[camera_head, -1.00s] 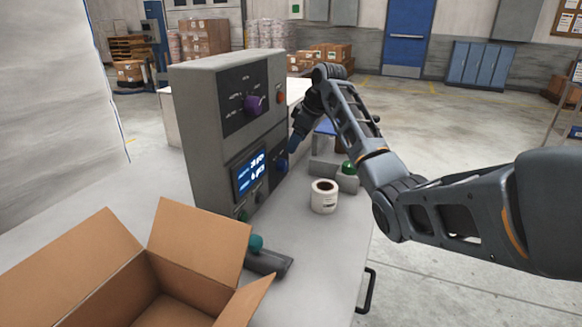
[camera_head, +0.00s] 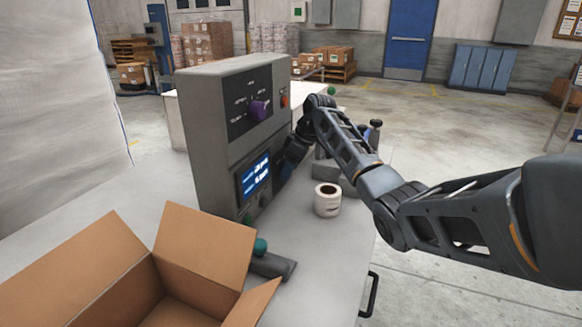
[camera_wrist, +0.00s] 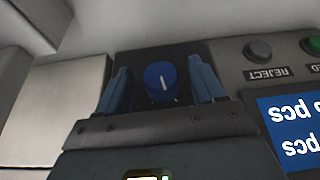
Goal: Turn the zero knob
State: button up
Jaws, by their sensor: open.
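A blue knob (camera_wrist: 161,85) with a white pointer line is on a dark plate of the grey control box (camera_head: 190,130). No label for it is readable. My gripper (camera_wrist: 162,72) is open, with one blue finger on each side of the knob. I cannot tell whether either finger touches it. In the head view my gripper (camera_head: 287,166) is at the lower right of the box's front, and it hides the blue knob there. A purple knob (camera_head: 260,110) sits on the upper dial panel of the box.
A lit display (camera_head: 253,176) is left of my gripper, and a button marked REJECT (camera_wrist: 258,50) shows in the wrist view. A white label roll (camera_head: 327,202), an open cardboard box (camera_head: 120,255) and a dark scanner-like tool (camera_head: 270,264) are on the table (camera_head: 320,260).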

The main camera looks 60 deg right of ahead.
jog(key=shift+c, duration=0.3)
jog(key=c, duration=1)
